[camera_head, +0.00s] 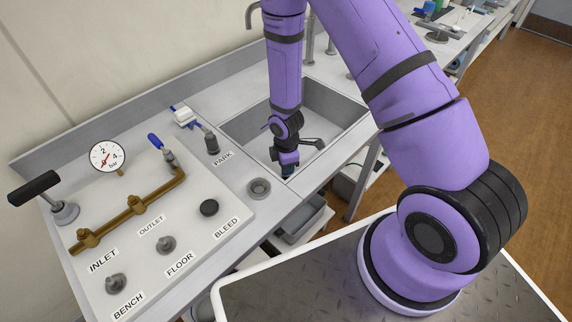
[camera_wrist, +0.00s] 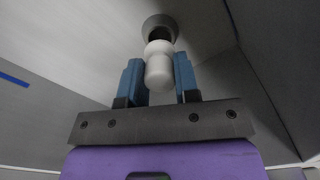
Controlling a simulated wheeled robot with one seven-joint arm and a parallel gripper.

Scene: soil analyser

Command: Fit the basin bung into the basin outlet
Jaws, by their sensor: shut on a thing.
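My gripper (camera_head: 288,170) hangs down at the near left part of the grey basin (camera_head: 345,107) in the head view. In the wrist view my gripper (camera_wrist: 160,83) has its blue fingers shut on the white basin bung (camera_wrist: 159,70). The bung points toward a round grey outlet (camera_wrist: 160,20) with a dark opening. The bung's far end overlaps the lower edge of that opening. Part of the dark hole shows beyond it. I cannot tell whether the bung touches the outlet. In the head view the bung and the outlet are hidden.
A pale panel (camera_head: 190,240) left of the basin carries a brass pipe (camera_head: 135,206), a pressure gauge (camera_head: 108,157), a black cap (camera_head: 209,207) and several fittings. A grey ring (camera_head: 259,188) lies close to the basin's left side. Taps (camera_head: 309,42) stand behind the basin.

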